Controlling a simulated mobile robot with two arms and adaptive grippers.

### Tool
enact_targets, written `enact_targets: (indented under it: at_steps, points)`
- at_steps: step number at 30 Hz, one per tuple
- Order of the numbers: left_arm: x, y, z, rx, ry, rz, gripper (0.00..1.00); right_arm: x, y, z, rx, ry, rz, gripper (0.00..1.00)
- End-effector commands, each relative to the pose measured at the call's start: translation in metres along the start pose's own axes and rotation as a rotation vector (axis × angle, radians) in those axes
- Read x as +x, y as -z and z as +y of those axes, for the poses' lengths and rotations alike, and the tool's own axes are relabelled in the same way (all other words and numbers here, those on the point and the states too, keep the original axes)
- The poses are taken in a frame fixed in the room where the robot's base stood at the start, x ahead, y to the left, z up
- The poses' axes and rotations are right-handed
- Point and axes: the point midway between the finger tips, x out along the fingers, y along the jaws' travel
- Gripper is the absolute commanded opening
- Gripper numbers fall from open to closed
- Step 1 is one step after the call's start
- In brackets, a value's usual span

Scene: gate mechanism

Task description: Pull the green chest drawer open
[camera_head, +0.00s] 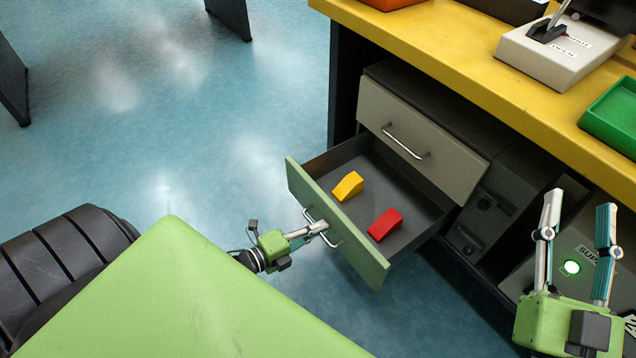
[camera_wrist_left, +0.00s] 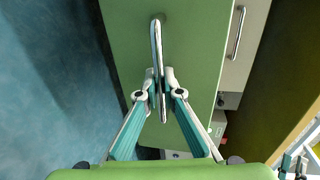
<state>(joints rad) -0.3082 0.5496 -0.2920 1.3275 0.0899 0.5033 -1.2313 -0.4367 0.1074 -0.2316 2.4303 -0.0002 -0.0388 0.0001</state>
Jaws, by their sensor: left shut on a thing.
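The green chest drawer (camera_head: 338,228) is pulled out from the chest under the yellow bench, and its inside shows. A yellow block (camera_head: 348,186) and a red block (camera_head: 385,224) lie on its floor. My left gripper (camera_head: 318,228) is at the bar handle on the green front. In the left wrist view my left gripper (camera_wrist_left: 161,95) is shut on the metal handle (camera_wrist_left: 156,40), with the green front (camera_wrist_left: 193,50) behind it. My right gripper (camera_head: 578,215) is open and empty at the lower right, its fingers pointing up.
A closed beige drawer (camera_head: 420,140) with a bar handle sits above the open one. The yellow bench top (camera_head: 450,60) overhangs the chest. A lever box (camera_head: 560,50) and a green tray (camera_head: 613,115) stand on it. Blue floor (camera_head: 200,130) is clear to the left.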

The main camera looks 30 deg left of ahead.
Motion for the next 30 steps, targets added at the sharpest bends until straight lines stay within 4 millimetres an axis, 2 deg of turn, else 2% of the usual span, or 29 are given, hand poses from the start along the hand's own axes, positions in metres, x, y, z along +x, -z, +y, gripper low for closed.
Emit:
enact_targets:
  at_steps: [3,4,5,17,23,30]
  points:
    - [-0.001,0.000,0.001,0.000,-0.003,-0.001,0.00,0.000,0.000,0.000,0.000,0.000,0.001,0.40]
    - [-0.001,0.000,0.001,0.000,-0.003,-0.001,0.12,0.000,0.000,0.000,0.000,0.000,0.001,0.40]
    - [-0.001,0.000,0.001,0.000,-0.003,-0.001,0.14,0.000,0.000,0.000,0.000,0.000,0.001,0.40]
    - [-0.005,0.000,0.001,-0.001,-0.003,0.000,0.14,0.000,0.001,0.000,0.001,0.001,0.002,0.40]
    - [-0.033,0.000,0.002,-0.001,-0.005,0.000,0.14,0.000,0.001,0.000,0.000,0.001,0.002,0.40]
    - [-0.081,0.000,0.002,-0.001,-0.006,-0.001,0.14,0.000,0.001,0.000,0.000,0.001,0.002,0.40]
